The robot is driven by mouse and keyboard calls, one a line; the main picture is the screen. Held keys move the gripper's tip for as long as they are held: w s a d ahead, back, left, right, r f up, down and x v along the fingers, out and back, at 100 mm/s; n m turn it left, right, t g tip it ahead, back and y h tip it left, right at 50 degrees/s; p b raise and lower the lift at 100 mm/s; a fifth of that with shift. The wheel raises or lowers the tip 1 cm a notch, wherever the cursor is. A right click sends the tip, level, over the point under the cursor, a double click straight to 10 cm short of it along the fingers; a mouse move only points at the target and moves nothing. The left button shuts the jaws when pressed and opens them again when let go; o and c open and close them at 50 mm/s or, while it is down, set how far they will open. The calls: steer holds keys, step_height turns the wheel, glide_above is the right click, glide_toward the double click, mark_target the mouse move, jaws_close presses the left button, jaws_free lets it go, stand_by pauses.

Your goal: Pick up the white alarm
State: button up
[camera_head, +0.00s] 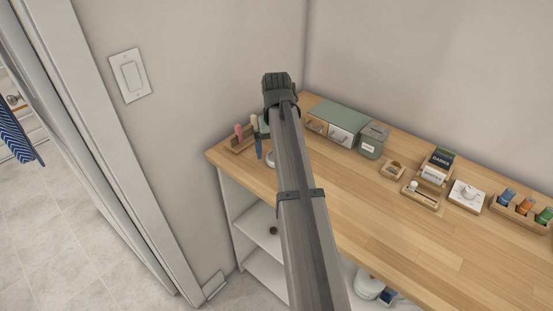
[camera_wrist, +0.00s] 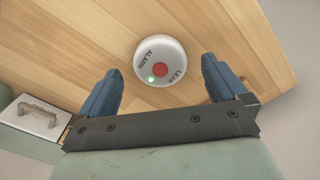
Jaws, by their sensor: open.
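The white alarm (camera_wrist: 149,50) is a round white disc with a red centre, a small green light and the words "LEAK ALARM". In the wrist view it lies on the wooden tabletop, just beyond and between my fingertips. My gripper (camera_wrist: 160,82) is open and empty, its two blue fingers apart and not touching the alarm. In the head view a small part of the alarm (camera_head: 270,159) shows at the left end of the table, mostly hidden behind my arm.
The wooden table (camera_head: 410,245) has a green drawer box (camera_head: 345,116) and a green canister (camera_head: 373,140) at the back. A wooden holder (camera_head: 240,145) with upright items stands at the left end. Small trays and holders line the right. The table's middle is clear.

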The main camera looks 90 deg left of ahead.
step_height(320, 180, down, 2)
steer(key=shift+f, duration=0.15)
steer(key=c, duration=1.2)
steer(key=shift+o, duration=0.2)
